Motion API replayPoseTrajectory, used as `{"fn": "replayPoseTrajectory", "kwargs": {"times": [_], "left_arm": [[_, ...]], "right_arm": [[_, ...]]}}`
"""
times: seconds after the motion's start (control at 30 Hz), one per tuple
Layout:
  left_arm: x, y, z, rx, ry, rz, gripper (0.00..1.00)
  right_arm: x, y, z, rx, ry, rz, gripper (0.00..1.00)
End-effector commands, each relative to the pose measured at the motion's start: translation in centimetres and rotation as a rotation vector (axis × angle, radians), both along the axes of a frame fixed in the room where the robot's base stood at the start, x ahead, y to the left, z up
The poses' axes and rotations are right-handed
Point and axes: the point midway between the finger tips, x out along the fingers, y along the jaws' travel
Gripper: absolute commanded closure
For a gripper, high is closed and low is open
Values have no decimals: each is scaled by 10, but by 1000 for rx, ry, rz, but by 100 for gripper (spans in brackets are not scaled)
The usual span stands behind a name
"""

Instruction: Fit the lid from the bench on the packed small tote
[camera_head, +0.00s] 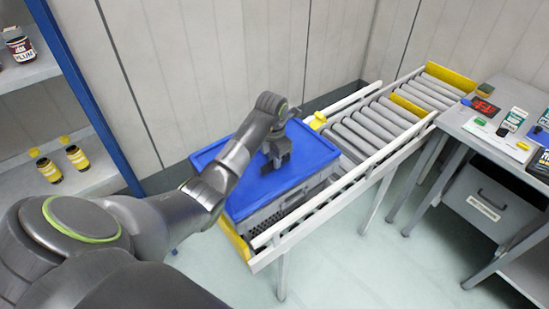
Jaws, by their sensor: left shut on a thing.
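A flat blue lid (312,152) lies level over a grey tote (285,208) at the near end of the roller conveyor. The lid hides the tote's top and contents. I cannot tell whether the lid rests fully on the rim or sits slightly above it. My left arm reaches in from the lower left, and my left gripper (277,158) points down at the middle of the lid, shut on it. The fingertips are small and partly hidden. My right gripper is out of view.
The roller conveyor (375,128) runs to the back right, with white side rails and yellow end pieces. Its rollers beyond the tote are clear. A grey bench (470,125) at right holds small items. A shelf (90,178) with jars stands at left.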

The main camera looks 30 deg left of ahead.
Motion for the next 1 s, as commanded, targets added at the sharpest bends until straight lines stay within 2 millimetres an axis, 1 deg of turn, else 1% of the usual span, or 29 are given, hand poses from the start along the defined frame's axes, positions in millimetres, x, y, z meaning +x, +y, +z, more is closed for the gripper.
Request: {"fn": "replayPoseTrajectory", "kwargs": {"times": [0.43, 0.77, 0.8, 0.97, 1.0], "left_arm": [[0, 0, -9, 1, -1, 0, 100], [0, 0, -10, 1, -1, 0, 100], [0, 0, -10, 1, -1, 0, 83], [0, 0, -10, 1, -1, 0, 62], [0, 0, -10, 1, -1, 0, 60]], "right_arm": [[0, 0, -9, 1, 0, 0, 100], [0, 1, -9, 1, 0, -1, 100], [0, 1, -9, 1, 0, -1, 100], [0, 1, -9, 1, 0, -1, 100], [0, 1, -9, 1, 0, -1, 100]]}}
